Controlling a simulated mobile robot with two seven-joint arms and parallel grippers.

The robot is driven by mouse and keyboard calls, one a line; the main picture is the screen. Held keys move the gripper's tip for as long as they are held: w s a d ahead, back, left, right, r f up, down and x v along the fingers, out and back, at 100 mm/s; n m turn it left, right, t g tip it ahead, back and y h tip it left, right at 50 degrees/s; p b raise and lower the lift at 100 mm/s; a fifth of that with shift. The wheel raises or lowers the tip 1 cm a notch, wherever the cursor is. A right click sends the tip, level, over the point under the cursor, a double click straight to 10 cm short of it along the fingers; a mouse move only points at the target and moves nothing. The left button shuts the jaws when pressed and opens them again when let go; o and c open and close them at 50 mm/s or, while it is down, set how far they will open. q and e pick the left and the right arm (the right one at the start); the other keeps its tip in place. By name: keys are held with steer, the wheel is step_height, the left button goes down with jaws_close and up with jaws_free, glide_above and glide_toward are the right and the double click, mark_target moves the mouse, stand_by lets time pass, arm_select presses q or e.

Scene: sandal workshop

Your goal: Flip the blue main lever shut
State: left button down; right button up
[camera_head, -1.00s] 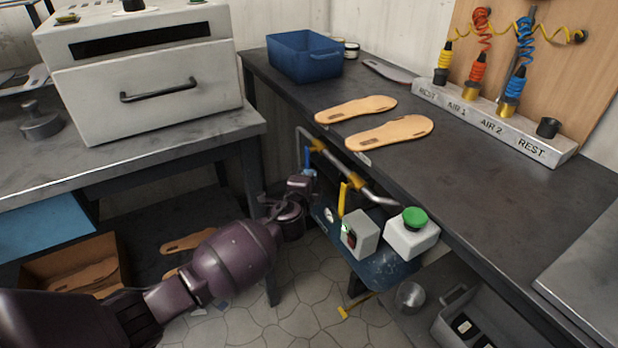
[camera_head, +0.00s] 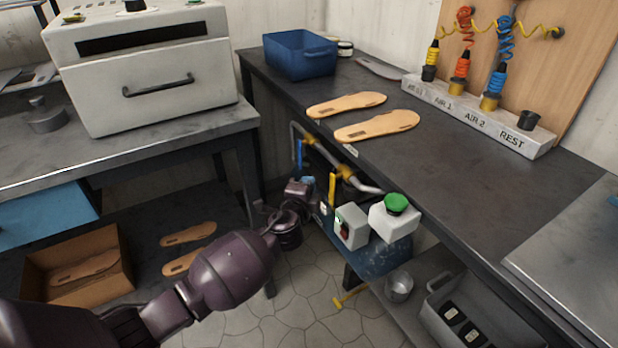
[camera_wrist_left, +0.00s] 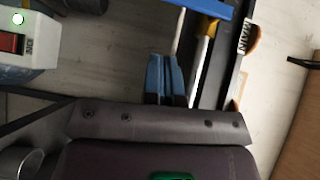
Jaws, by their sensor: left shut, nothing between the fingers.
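The blue main lever (camera_head: 299,153) stands upright on the pipe under the right bench's front edge. In the left wrist view a blue bar at the top, apparently this lever (camera_wrist_left: 205,8), lies near a yellow fitting and a small MAIN label (camera_wrist_left: 243,38). My left gripper (camera_head: 301,187) is just below the lever in the head view. Its blue-tipped fingers (camera_wrist_left: 165,58) are shut and empty, apart from the blue bar in the wrist view. The fingertips are hard to make out in the head view. My right gripper is not in view.
A yellow lever (camera_head: 332,190) stands right of the blue one on the same pipe (camera_head: 368,189). A grey switch box (camera_head: 351,227) and a green-button box (camera_head: 394,220) sit close to the right. The bench edge overhangs the pipe.

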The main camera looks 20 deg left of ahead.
arm_select(q)
steer(key=s+p, duration=0.1)
steer(key=s, duration=0.6)
steer(key=shift+s+d, duration=0.2)
steer(key=shift+d, duration=0.1)
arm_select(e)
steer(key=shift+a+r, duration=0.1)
arm_select(q)
steer(key=s+a+f+n+g+h+p, duration=0.1)
steer(key=s+n+g+p, duration=0.2)
steer(key=s, duration=1.6)
steer(key=s+a+n+g+h+p, duration=0.1)
steer(key=s+a+n+g+p, duration=0.1)
steer(key=s+n+p, duration=0.5)
steer(key=s+n+g, duration=0.1)
steer(key=s+n, duration=0.4)
steer(key=s, duration=0.8)
steer(key=shift+s+f, duration=0.3)
steer(key=shift+f, duration=0.1)
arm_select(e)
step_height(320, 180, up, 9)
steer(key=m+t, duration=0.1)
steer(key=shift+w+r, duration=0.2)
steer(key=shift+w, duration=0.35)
